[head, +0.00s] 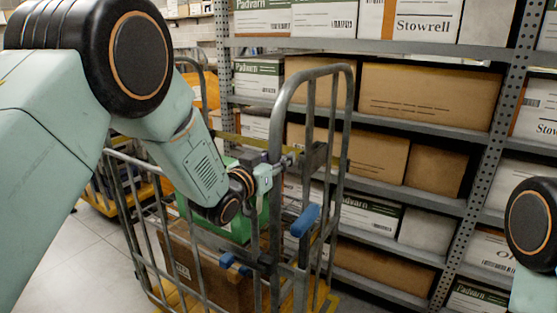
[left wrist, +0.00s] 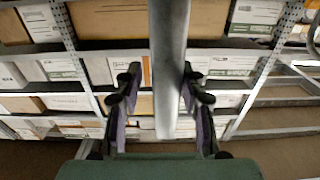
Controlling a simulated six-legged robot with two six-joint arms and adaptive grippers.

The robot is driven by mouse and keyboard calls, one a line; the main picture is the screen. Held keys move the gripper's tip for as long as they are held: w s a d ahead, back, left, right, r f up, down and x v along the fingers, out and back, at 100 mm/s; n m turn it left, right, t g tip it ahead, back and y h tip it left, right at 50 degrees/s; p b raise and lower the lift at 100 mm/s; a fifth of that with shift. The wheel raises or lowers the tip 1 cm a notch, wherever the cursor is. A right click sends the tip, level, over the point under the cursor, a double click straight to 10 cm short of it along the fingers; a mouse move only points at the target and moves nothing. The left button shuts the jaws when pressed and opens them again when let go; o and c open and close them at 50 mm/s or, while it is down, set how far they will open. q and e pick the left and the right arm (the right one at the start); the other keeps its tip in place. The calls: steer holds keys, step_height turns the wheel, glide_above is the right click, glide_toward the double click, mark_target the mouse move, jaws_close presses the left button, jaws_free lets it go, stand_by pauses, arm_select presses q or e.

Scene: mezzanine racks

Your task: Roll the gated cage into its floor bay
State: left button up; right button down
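The gated cage (head: 347,115) is a grey tubular trolley standing in the middle of the head view, in front of the racks. Two blue parts (head: 305,220) sit low on its near frame. It carries a green crate (head: 238,228) and a brown box (head: 190,268). My left gripper (head: 288,164) is at the cage's upright tubing. In the left wrist view a thick grey bar (left wrist: 168,60) passes between the open fingers, with a gap visible on both sides. My right gripper is out of view; only part of that arm shows at the right edge. I cannot make out the floor bay.
A metal rack (head: 400,172) loaded with cartons stands close behind and right of the cage. Another yellow-based trolley (head: 105,203) is partly hidden behind my left arm. Grey floor (head: 85,265) shows clear at the lower left.

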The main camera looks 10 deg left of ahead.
arm_select(q)
steer(key=shift+o, duration=1.4)
steer(key=shift+s+d, duration=0.15)
steer(key=shift+d, duration=0.6)
steer(key=shift+s+a, duration=0.1)
steer(key=shift+a, duration=0.2)
steer(key=shift+d, duration=0.1)
steer(key=v, duration=1.2)
steer(key=shift+s+r, duration=0.1)
